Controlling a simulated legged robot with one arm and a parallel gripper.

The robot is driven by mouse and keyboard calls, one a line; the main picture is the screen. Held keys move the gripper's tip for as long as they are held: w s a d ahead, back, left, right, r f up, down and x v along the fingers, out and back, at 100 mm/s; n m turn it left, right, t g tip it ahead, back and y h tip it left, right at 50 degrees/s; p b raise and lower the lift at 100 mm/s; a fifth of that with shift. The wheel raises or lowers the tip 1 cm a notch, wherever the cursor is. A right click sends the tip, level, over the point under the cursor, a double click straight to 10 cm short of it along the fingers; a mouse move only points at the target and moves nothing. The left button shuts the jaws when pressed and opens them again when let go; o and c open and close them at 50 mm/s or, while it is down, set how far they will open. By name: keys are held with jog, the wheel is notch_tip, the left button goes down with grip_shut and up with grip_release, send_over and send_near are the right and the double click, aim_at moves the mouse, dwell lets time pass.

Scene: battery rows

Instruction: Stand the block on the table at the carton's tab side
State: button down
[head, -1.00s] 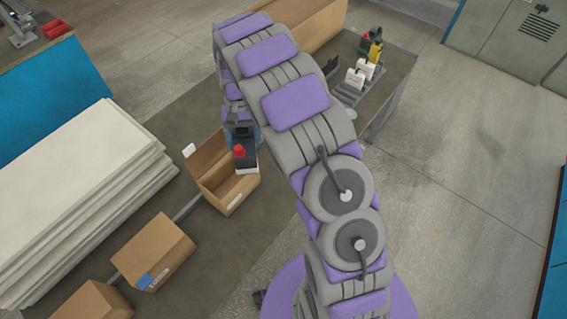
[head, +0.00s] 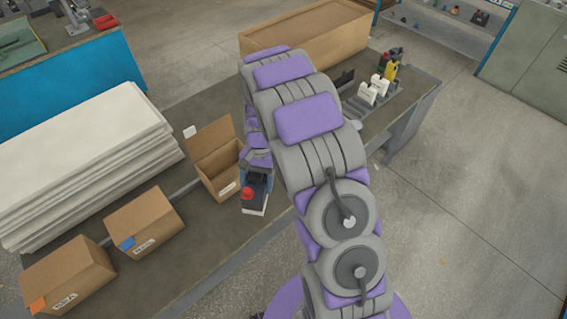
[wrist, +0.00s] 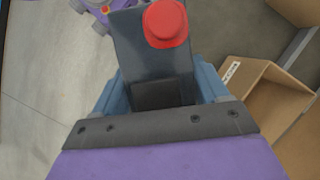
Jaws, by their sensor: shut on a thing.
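The block (head: 256,189) is dark grey with a red cap and a pale base. My gripper (head: 257,172) is shut on it, just right of the open carton (head: 222,186) in the head view. Whether the block's base touches the table (head: 214,236) is unclear. The open carton has a raised flap with a white tab (head: 190,132) at its upper left. In the wrist view, my gripper (wrist: 158,92) has blue fingers on both sides of the block (wrist: 150,48), and the carton (wrist: 262,105) is at the right, apart from the block.
Two closed cartons, one with a blue tab (head: 127,243) and one with an orange tab (head: 38,306), stand at the lower left. White boards (head: 85,155) are stacked behind them. A rack (head: 382,103) with white, yellow and black items stands at the right.

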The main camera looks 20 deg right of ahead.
jog(key=s+a+f+m+t+y+b, duration=0.1)
jog(key=s+f+m, duration=0.3)
jog(key=s, duration=0.2)
jog(key=s+a+f+m+t+y, duration=0.1)
jog(key=s+f+m, duration=0.25)
jog(key=s, duration=0.25)
jog(key=w+d+b, duration=0.1)
jog(key=w, duration=0.4)
jog(key=w+d+f, duration=0.1)
jog(key=w, duration=0.4)
jog(key=w+d+b, duration=0.1)
jog(key=w, duration=0.4)
jog(key=shift+w+d+f+b, duration=0.15)
jog(key=shift+d+b, duration=0.15)
notch_tip(320, 180, down, 4)
jog(key=shift+r+b, duration=0.25)
jog(key=shift+b, duration=0.4)
grip_release()
